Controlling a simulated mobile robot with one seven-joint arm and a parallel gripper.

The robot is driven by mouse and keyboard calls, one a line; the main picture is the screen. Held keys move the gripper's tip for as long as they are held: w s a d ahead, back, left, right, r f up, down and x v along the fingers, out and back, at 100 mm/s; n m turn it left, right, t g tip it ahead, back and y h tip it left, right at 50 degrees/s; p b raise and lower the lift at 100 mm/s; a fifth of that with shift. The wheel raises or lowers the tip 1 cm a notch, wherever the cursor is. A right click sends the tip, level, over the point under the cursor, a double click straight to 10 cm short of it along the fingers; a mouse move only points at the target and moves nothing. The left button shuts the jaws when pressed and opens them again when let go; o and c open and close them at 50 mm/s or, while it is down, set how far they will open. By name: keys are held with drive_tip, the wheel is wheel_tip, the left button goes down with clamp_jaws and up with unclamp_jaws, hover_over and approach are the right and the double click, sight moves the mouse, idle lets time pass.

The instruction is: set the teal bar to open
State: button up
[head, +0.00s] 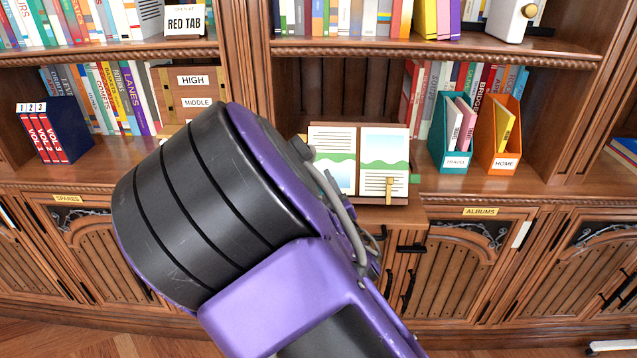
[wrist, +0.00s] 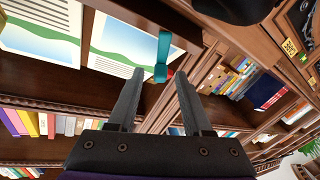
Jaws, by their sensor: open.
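The teal bar (wrist: 164,48) shows in the wrist view as a short upright bar with a rounded lower end. It lies at the edge of the open picture book (wrist: 118,45), with small red and green patches close to its lower end. My gripper (wrist: 160,74) is open and empty. In the picture, the bar's lower end lies between the two fingertips; I cannot tell how far beyond them it is. In the head view, my arm hides the gripper, and I cannot make out the teal bar. The open book (head: 333,153) rests on a wooden stand there.
Right of the book stand are a teal file box (head: 452,146) marked TRAVEL and an orange one (head: 502,135) marked HOME. Blue-cased red volumes (head: 53,130) stand at left. Cabinet doors (head: 467,262) line the front below. The shelf beside the stand has little free room.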

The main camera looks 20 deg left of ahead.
drive_tip(key=shift+c, duration=0.3)
clamp_jaws()
drive_tip(key=n, duration=0.1)
drive_tip(key=n+g+y, duration=0.1)
drive_tip(key=n+g+p, duration=0.1)
drive_tip(key=shift+s+a+n+y, duration=0.15)
drive_tip(key=shift+a+n+y, duration=0.1)
drive_tip(key=shift+n+y, duration=0.05)
drive_tip(key=n+g, duration=0.1)
drive_tip(key=n+g+p, duration=0.1)
drive_tip(key=n, duration=0.1)
drive_tip(key=n+y, duration=0.1)
drive_tip(key=shift+s+a+f+g, duration=0.35)
drive_tip(key=shift+s+f+g, duration=0.05)
drive_tip(key=n, duration=0.1)
drive_tip(key=n+g+p, duration=0.1)
drive_tip(key=f+n+g, duration=0.1)
drive_tip(key=n, duration=0.1)
drive_tip(key=shift+s+a+p, duration=0.15)
drive_tip(key=shift+s+p, duration=0.15)
drive_tip(key=shift+s, duration=0.05)
drive_tip(key=shift+s+f+n+g+h+p, duration=0.15)
drive_tip(key=shift+f+n+g+h+p, duration=0.1)
drive_tip(key=shift+n+g, duration=0.35)
drive_tip(key=shift+s+f+n+g+h+p, duration=0.15)
drive_tip(key=shift+f+n+g+h+p, duration=0.1)
drive_tip(key=shift+n+g, duration=0.35)
